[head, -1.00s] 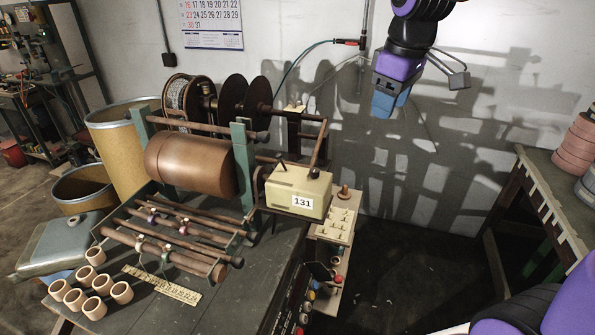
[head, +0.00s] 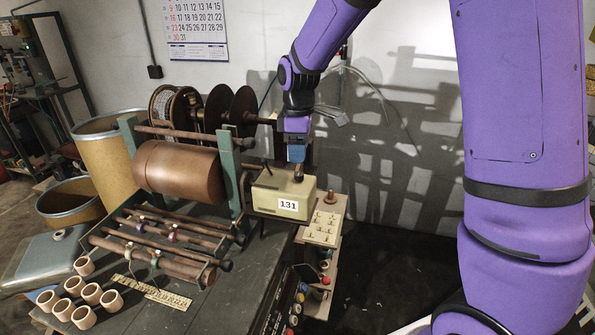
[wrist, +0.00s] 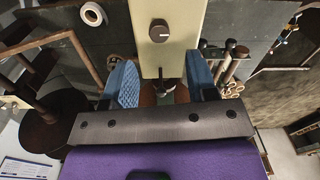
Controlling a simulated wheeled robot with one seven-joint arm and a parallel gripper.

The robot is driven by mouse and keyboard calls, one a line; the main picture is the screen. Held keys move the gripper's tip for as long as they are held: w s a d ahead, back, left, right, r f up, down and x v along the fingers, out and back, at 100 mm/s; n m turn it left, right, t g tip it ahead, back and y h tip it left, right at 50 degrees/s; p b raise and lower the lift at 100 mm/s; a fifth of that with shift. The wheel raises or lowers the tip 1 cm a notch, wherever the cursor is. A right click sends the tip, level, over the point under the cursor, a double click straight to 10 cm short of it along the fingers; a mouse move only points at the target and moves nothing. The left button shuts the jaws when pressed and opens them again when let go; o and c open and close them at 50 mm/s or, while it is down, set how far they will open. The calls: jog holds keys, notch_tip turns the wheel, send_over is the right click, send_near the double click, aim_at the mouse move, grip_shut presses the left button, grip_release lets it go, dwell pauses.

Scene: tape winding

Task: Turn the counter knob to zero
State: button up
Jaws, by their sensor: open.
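The counter is a cream box with a "131" label (head: 288,205) on its front, at the right end of the bench in the head view. A brown knob (head: 298,173) stands at the right of its top. In the wrist view a round dark knob with a pale mark (wrist: 159,31) shows on the cream box face (wrist: 180,50), beyond the fingertips. My gripper (head: 296,152), with blue fingers, is just above the box's top in the head view. In the wrist view my gripper (wrist: 163,82) is open, its fingers apart from the knob and holding nothing I can see.
A copper drum (head: 178,170) and dark reels (head: 217,112) are left of the box. A peg board (head: 323,222) stands just right of it. Rods (head: 165,240), a ruler (head: 150,290) and several pale rings (head: 85,318) lie on the bench. My arm covers the right side.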

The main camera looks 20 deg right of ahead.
aim_at(299, 173)
jog(key=shift+f, duration=3.2)
jog(key=c, duration=0.9)
jog(key=shift+c, duration=0.2)
